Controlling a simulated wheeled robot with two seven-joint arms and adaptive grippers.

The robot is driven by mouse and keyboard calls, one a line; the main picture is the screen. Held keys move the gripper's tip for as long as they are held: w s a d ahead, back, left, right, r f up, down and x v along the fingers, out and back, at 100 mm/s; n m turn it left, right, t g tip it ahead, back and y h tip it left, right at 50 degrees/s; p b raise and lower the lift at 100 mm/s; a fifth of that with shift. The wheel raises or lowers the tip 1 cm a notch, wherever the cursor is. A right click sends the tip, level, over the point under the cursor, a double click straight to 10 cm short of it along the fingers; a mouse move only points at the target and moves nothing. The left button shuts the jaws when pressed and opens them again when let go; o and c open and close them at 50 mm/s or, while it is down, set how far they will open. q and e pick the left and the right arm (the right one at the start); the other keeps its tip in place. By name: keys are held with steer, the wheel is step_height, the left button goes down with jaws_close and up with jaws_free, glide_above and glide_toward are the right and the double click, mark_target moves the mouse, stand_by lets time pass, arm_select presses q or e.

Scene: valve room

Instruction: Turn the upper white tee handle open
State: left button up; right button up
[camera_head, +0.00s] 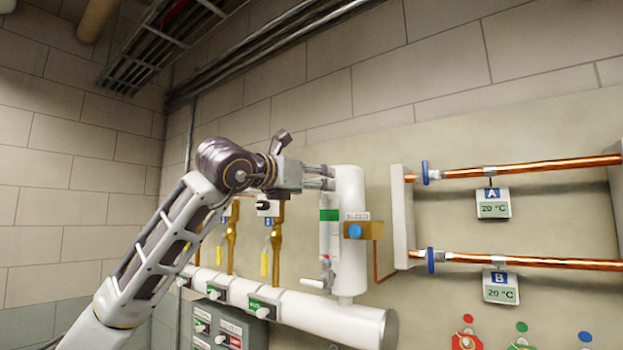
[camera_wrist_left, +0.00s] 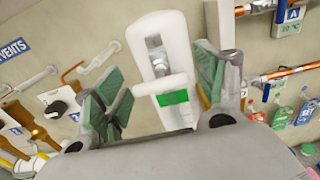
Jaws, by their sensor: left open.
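My left gripper (camera_head: 326,177) reaches in from the left to the top of the white vertical pipe (camera_head: 350,235). In the left wrist view this gripper (camera_wrist_left: 160,82) is open, its green-padded fingers apart. Between them shows the upper white tee handle (camera_wrist_left: 163,86), a crossbar below a grey metal fitting (camera_wrist_left: 156,55). The fingers appear on either side of it with gaps; whether either touches is unclear. In the head view the fingers hide this handle. A lower white tee handle (camera_head: 314,283) sits below the green-banded tube (camera_head: 328,215). My right gripper is not in view.
A brass block with a blue knob (camera_head: 355,231) sits right of the tube. Copper pipes (camera_head: 530,168) and gauge A (camera_head: 493,203) are further right. Brass valves (camera_head: 231,240) stand left, behind my arm. A horizontal white pipe (camera_head: 335,322) runs below.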

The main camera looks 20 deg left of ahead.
arm_select(q)
steer(key=shift+c, duration=0.4)
steer(key=c, duration=1)
steer(key=shift+o, duration=0.2)
